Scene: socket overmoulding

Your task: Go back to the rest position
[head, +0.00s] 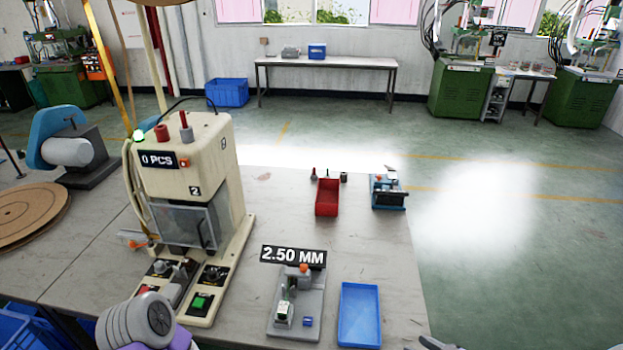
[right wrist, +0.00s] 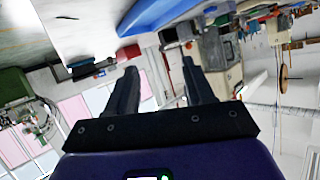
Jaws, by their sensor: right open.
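My right gripper (right wrist: 159,66) shows in the right wrist view with its two dark fingers apart and nothing between them. In the head view only a small dark piece, probably of my right arm, shows at the bottom edge, right of the table. The cream press machine (head: 190,168) stands on the table (head: 270,215), with a "0 PCS" display and a lit green lamp. The grey gauge fixture (head: 296,318), labelled "2.50 MM", is in front.
An empty-looking blue tray (head: 359,314) lies right of the fixture, near the table's right edge. A red bin (head: 327,197) and a small blue device (head: 388,192) stand farther back. A brown disc (head: 30,210) lies at left. The floor right of the table is clear.

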